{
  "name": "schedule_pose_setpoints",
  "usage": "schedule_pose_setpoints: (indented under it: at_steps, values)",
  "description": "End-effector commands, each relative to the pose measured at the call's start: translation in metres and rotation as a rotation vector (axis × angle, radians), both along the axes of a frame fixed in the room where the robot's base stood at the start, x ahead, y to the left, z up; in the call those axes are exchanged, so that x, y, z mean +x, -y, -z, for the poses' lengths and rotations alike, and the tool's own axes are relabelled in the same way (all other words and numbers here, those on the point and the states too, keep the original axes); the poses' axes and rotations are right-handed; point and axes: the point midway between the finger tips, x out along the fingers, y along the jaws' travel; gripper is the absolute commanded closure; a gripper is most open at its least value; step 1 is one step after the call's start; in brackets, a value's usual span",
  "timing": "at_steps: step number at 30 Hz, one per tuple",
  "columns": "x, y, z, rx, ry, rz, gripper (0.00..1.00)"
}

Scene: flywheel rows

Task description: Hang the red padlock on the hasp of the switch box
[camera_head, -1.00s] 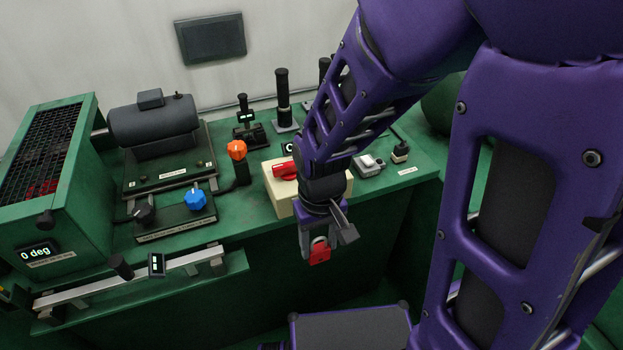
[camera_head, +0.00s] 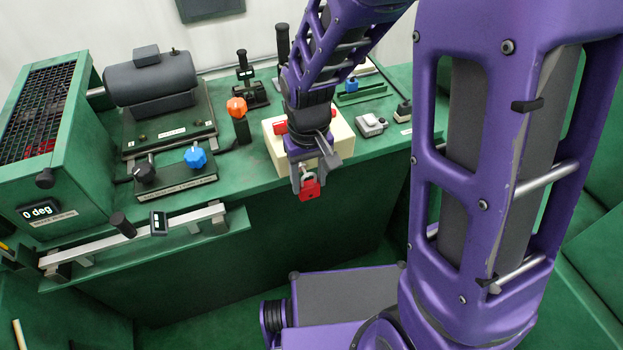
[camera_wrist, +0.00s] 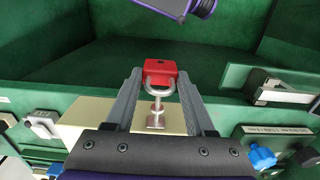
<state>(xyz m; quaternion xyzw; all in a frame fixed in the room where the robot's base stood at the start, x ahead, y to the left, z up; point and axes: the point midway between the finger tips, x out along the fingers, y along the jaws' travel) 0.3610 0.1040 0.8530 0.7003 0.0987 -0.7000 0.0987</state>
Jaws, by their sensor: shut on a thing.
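The red padlock (camera_head: 309,190) is held at the fingertips of my gripper (camera_head: 307,179), in front of the cream switch box (camera_head: 275,147). In the wrist view the padlock (camera_wrist: 161,70) sits between the tips of my gripper (camera_wrist: 161,75), its metal shackle toward the box (camera_wrist: 88,118). A small metal hasp (camera_wrist: 156,118) stands out from the box in line with the shackle. Shackle and hasp overlap in this view; I cannot tell whether the shackle passes through it. My wrist covers part of the box and its red handle (camera_head: 281,127) in the head view.
The green bench carries an orange-topped post (camera_head: 237,106), a blue knob (camera_head: 195,157), a motor (camera_head: 150,80) and a small grey device (camera_head: 370,125). A metal rail (camera_head: 180,226) runs along the bench front at left. The space before the box is open.

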Motion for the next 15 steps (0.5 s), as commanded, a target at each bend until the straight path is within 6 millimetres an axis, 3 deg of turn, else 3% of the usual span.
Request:
schedule_pose_setpoints:
  at_steps: [15]
  values:
    - [0.023, -0.007, 0.008, 0.0, 0.0, 0.0, 1.0]
